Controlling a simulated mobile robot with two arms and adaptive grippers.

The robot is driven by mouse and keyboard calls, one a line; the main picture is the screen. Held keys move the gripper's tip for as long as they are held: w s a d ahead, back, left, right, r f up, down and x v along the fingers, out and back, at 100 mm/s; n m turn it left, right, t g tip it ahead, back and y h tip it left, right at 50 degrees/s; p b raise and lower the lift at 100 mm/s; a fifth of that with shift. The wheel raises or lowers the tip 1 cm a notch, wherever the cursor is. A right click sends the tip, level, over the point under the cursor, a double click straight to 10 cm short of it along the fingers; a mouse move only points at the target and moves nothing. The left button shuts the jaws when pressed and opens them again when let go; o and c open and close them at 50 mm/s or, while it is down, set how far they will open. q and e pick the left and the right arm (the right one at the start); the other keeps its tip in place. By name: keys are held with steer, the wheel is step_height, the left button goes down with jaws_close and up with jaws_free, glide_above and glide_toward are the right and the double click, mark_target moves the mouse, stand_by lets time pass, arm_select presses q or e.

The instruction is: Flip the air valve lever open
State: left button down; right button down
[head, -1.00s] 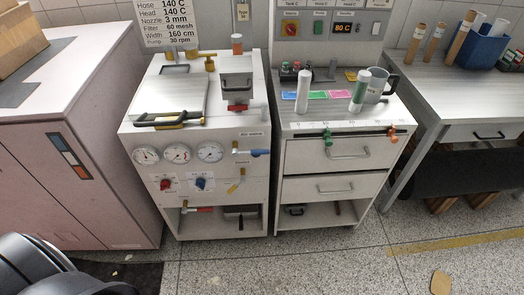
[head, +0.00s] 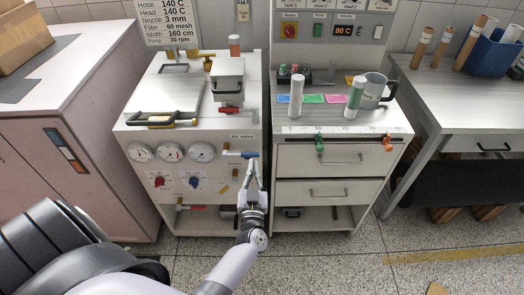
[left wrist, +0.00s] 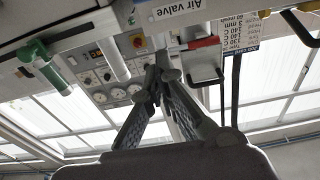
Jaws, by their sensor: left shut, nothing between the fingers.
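My right gripper is not in view.
Pressure gauges (head: 170,152) and small red and blue knobs sit left of the lever. A yellow lever (head: 224,188) is below. The floor ahead is clear.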

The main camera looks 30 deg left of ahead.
arm_select(q)
steer(key=shift+s+a+r, duration=0.1)
steer(key=shift+a+r, duration=0.05)
steer(key=shift+a, duration=0.05)
steer(key=r+b, duration=0.1)
steer(key=b, duration=0.3)
glide_above(254, 153)
steer(key=s, duration=0.1)
steer(key=f+b, duration=0.3)
steer(key=shift+s+d+f, duration=0.25)
steer(key=shift+d+f, duration=0.05)
steer(key=shift+d, duration=0.05)
steer(key=shift+d+f+m, duration=0.1)
steer(key=shift+f+m, duration=0.2)
steer(key=shift+m, duration=0.1)
